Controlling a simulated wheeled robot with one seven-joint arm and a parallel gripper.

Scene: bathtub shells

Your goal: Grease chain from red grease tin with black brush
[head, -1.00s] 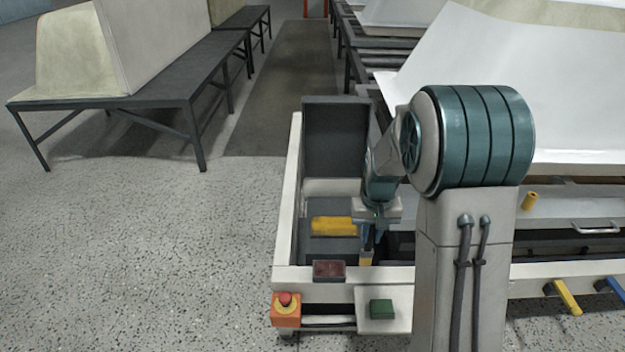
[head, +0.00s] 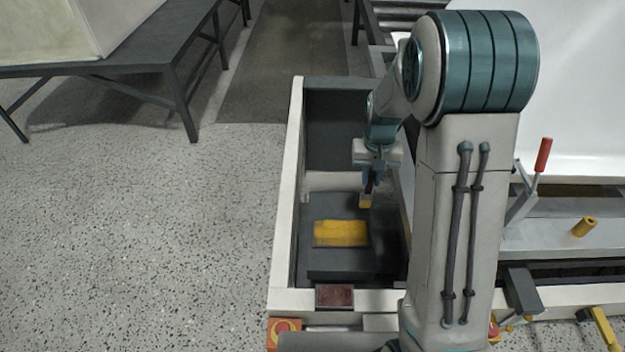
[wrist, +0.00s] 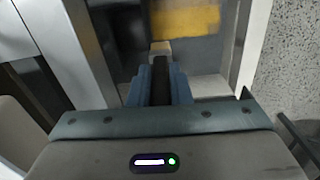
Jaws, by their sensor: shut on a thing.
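My gripper (head: 369,188) is shut on a brush with a black handle and a pale tan end (head: 366,201). In the wrist view the black handle (wrist: 161,85) lies between my blue fingers (wrist: 160,75), with the tan end beyond them. The brush points down into a white-framed open bay, just beyond and right of a yellow block (head: 341,233). The red tin (head: 334,297), dark red and rectangular, sits on the bay's front rim, nearer the camera than the brush. I cannot make out a chain. Whether the brush end touches anything is unclear.
The bay's pale rim (head: 285,200) and dark back panel (head: 335,130) surround the brush. An orange box (head: 284,332) stands at the front left corner. A red-handled lever (head: 543,155) and yellow cylinder (head: 584,226) are at right. Speckled floor (head: 150,250) is free at left.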

